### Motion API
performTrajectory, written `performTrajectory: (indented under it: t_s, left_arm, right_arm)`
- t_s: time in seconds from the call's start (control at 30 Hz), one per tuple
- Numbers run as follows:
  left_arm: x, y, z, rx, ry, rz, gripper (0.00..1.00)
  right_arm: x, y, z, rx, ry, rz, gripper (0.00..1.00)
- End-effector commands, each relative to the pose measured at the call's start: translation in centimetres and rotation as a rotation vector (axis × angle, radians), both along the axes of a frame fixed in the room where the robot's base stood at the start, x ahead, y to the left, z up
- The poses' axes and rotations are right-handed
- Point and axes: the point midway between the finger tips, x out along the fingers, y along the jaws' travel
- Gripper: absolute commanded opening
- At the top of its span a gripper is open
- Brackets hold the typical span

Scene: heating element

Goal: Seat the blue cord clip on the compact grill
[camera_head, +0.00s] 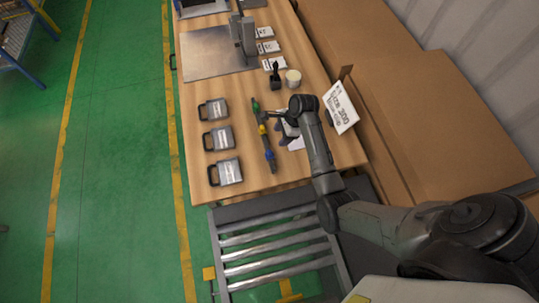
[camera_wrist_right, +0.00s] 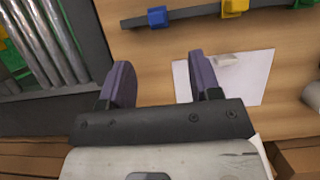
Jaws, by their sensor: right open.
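The blue cord clip (camera_head: 269,155) sits on a dark bar (camera_head: 266,143) on the wooden table, at the bar's near end. It also shows at the top of the right wrist view (camera_wrist_right: 157,16). Three similar grey appliances with dark handles stand in a column left of the bar: far (camera_head: 213,110), middle (camera_head: 217,138) and near (camera_head: 226,172). I cannot tell which one is the compact grill. My right gripper (camera_head: 284,130) is right of the bar; its two purple fingers (camera_wrist_right: 160,65) are apart with nothing between them. My left gripper is out of view.
A yellow clip (camera_head: 262,129) and a green clip (camera_head: 255,105) share the bar. A white sheet (camera_wrist_right: 245,80) lies by the right finger. A white sign (camera_head: 340,107), a cup (camera_head: 293,79) and a black holder (camera_head: 275,79) stand nearby. A roller conveyor (camera_head: 270,240) adjoins the near edge.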

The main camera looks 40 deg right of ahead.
Motion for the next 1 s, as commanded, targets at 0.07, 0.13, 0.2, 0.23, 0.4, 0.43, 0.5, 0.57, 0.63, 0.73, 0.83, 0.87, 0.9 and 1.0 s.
performTrajectory:
  t_s: [0.07, 0.13, 0.2, 0.23, 0.4, 0.43, 0.5, 0.57, 0.63, 0.73, 0.83, 0.87, 0.9, 1.0]
  left_arm:
    - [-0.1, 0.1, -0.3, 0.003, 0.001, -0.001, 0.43]
    - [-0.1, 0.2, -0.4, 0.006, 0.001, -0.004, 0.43]
    - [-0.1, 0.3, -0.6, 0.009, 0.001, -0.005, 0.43]
    - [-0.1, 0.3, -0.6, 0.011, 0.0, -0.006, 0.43]
    - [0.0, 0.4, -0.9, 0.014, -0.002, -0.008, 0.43]
    - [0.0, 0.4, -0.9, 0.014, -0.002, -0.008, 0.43]
    - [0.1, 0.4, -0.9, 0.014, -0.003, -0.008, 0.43]
    - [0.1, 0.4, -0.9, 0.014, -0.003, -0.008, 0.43]
    - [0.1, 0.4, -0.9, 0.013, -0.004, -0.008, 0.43]
    - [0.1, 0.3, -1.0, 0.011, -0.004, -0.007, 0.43]
    - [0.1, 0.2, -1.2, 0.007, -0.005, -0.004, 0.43]
    - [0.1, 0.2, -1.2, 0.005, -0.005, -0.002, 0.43]
    - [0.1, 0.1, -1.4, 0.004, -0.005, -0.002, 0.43]
    - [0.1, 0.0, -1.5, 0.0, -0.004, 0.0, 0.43]
  right_arm:
    - [0.2, 0.6, -1.5, 0.004, 0.005, -0.002, 0.57]
    - [0.4, 1.0, -2.7, 0.004, 0.005, -0.001, 0.57]
    - [0.6, 1.4, -3.7, 0.003, 0.004, -0.001, 0.57]
    - [0.7, 1.6, -4.1, 0.002, 0.004, 0.0, 0.57]
    - [1.1, 2.2, -5.8, 0.001, 0.002, 0.0, 0.57]
    - [1.1, 2.3, -6.0, 0.001, 0.002, 0.001, 0.57]
    - [1.1, 2.4, -6.3, 0.0, 0.001, 0.0, 0.57]
    - [1.2, 2.4, -6.4, -0.001, 0.0, 0.0, 0.57]
    - [1.2, 2.6, -6.7, 0.0, 0.001, 0.0, 0.57]
    - [1.2, 3.1, -7.8, 0.0, 0.003, 0.001, 0.57]
    - [1.3, 3.6, -9.1, 0.0, 0.003, 0.001, 0.57]
    - [1.4, 3.8, -9.4, 0.0, 0.003, 0.002, 0.57]
    - [1.5, 3.9, -9.9, 0.0, 0.002, 0.002, 0.57]
    - [1.7, 4.2, -10.7, -0.001, 0.001, 0.001, 0.57]
